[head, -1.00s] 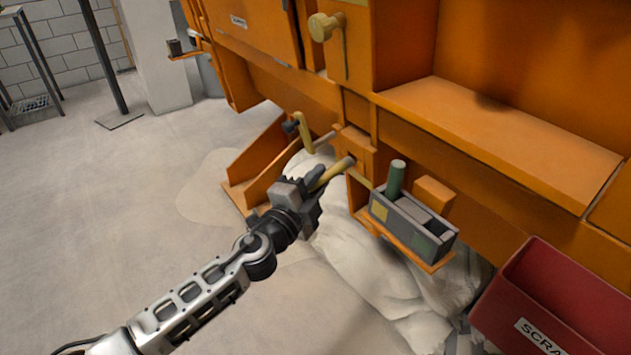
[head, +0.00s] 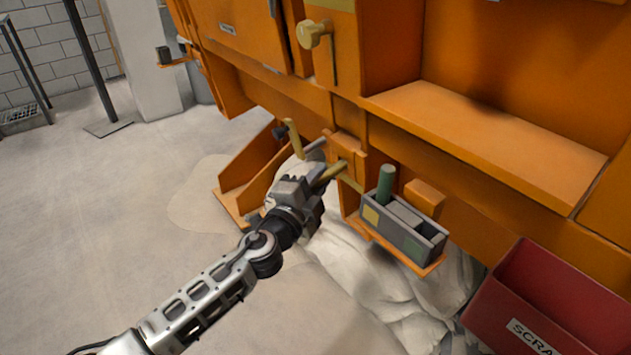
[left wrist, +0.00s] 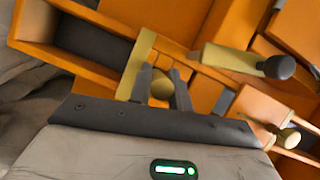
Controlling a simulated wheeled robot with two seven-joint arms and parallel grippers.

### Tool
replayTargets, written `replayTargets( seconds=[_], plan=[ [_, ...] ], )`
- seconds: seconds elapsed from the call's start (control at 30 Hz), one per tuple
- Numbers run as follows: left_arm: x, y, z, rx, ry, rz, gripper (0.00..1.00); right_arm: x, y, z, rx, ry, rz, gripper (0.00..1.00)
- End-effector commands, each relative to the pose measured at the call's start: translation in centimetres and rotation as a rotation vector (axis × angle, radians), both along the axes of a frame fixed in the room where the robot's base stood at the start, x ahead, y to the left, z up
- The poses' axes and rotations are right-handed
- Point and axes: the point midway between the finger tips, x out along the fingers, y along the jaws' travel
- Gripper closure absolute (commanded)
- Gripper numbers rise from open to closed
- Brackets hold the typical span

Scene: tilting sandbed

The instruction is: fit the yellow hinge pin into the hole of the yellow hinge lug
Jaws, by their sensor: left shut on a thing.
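My left gripper (head: 312,192) is shut on the yellow hinge pin (head: 331,174). The pin sticks out from the jaws, up and to the right, and its far end overlaps the orange bracket in the picture. In the left wrist view the pin (left wrist: 162,88) shows end-on between the two dark fingers. A yellow strip, probably the yellow hinge lug (head: 349,183), lies just right of the pin's end. It also shows left of the fingers in the left wrist view (left wrist: 134,66). The hole is hidden, and I cannot tell whether the pin touches the lug. My right gripper is not in view.
A grey holder (head: 402,233) with a green pin (head: 385,183) sits close on the right. A yellow lever (head: 294,139) stands left of the bracket (head: 346,147). A red scrap bin (head: 508,310) is at lower right. The floor at left is clear.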

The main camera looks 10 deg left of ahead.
Motion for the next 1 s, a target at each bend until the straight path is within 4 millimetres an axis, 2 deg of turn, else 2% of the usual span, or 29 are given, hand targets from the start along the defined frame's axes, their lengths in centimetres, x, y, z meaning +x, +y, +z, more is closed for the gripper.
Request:
replayTargets(
  seconds=[1.0],
  plan=[
    [1.04, -0.85, 0.39, -0.003, -0.003, -0.001, 1.00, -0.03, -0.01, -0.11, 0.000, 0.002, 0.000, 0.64]
  ],
)
